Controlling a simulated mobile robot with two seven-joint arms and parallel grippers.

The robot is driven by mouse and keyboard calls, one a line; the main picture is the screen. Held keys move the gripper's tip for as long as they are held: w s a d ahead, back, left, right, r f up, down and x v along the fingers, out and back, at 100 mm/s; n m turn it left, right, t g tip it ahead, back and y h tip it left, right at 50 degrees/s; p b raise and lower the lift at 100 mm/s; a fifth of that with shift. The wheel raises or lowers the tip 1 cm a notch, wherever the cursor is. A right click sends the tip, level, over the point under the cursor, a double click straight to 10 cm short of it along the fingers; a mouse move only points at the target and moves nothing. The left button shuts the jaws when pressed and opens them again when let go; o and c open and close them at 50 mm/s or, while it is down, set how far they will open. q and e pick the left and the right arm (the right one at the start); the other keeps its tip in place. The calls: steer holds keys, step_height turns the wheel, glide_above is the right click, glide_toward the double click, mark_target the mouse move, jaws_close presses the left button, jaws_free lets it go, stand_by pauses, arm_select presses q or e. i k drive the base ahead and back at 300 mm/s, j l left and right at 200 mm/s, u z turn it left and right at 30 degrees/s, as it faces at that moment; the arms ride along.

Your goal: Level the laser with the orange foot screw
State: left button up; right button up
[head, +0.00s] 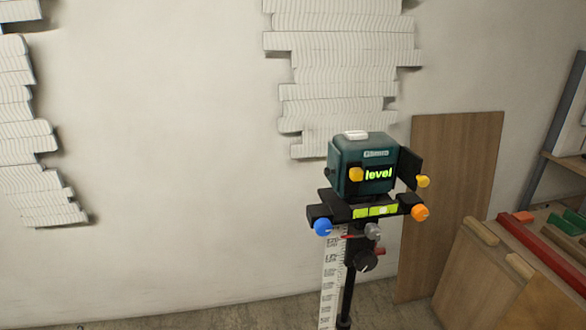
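The laser (350,165) is a dark teal box with a white button on top, standing on a black post in front of the wall. The orange foot screw (420,213) sits at the base's right end. A blue screw (323,227) is at the left end and a grey screw (373,231) is at the front middle. Neither of my grippers is in view.
A white measuring scale (329,280) runs down beside the post. A brown board (450,190) leans on the wall to the right. A bench with a red bar (540,255) stands at the right. White layered reliefs (340,60) hang on the wall. The left floor looks clear.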

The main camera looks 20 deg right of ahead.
mark_target(419, 212)
steer(key=l+z, duration=0.1)
steer(key=z, duration=0.25)
steer(key=l+z, duration=0.1)
steer(key=z, duration=0.3)
steer(key=l+z, duration=0.1)
steer(key=z, duration=0.25)
steer(key=i, duration=0.05)
